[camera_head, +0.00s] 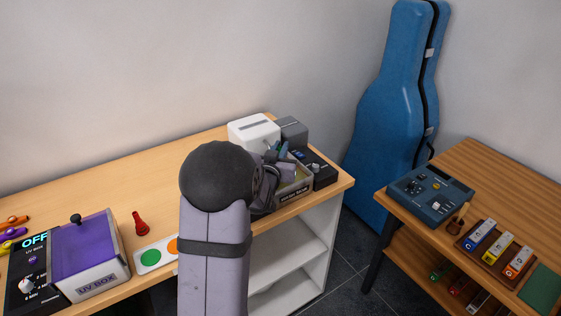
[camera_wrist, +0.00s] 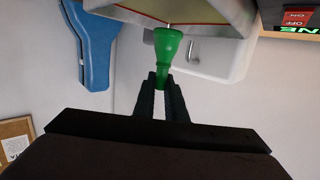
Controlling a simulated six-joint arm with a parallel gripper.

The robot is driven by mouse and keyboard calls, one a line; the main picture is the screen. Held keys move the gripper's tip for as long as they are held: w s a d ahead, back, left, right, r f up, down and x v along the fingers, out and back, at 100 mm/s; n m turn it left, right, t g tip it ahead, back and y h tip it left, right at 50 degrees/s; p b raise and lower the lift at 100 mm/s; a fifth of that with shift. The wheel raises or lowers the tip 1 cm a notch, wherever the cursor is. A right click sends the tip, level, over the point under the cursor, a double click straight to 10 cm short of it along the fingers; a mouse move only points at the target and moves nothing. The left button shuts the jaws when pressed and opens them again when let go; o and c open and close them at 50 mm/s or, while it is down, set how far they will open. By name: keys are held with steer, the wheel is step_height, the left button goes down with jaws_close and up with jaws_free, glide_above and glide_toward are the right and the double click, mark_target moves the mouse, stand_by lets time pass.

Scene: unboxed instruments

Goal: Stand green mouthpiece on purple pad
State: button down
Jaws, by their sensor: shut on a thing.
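The green mouthpiece (camera_wrist: 167,48) is between the two dark fingertips of my gripper (camera_wrist: 161,80) in the wrist view, which is shut on it. Its wide end points away from the fingers, close to the edge of a box. In the head view my arm covers most of the gripper, and I cannot make out the mouthpiece clearly. I see no purple pad. A white card (camera_head: 146,258) on the bench shows a green round pad (camera_head: 150,257) and part of an orange one (camera_head: 172,246). My arm hides whatever lies to the right of them.
An open box (camera_head: 292,192) stands near the bench's right end, beside a white device (camera_head: 252,131) and a dark device (camera_head: 325,172). A purple-lidded UV box (camera_head: 92,279) is further left. The back middle of the bench is clear.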

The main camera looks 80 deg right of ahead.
mark_target(280, 147)
steer(key=shift+r, duration=1.65)
steer(key=w+a+n+t+y+p, duration=0.3)
steer(key=w+a+n+t+p, duration=0.3)
steer(key=w+a, duration=0.45)
steer(key=w+a+n+t+y+p, duration=0.45)
steer(key=w+a+t+p, duration=0.2)
steer(key=a, duration=0.65)
step_height(280, 147, down, 7)
steer(key=shift+t+h, duration=0.35)
steer(key=shift+h, duration=0.1)
steer(key=shift+w+a, duration=0.1)
steer(key=shift+a, duration=0.05)
steer(key=shift+f+p, duration=0.3)
steer(key=shift+f, duration=1.5)
steer(key=shift+f, duration=0.1)
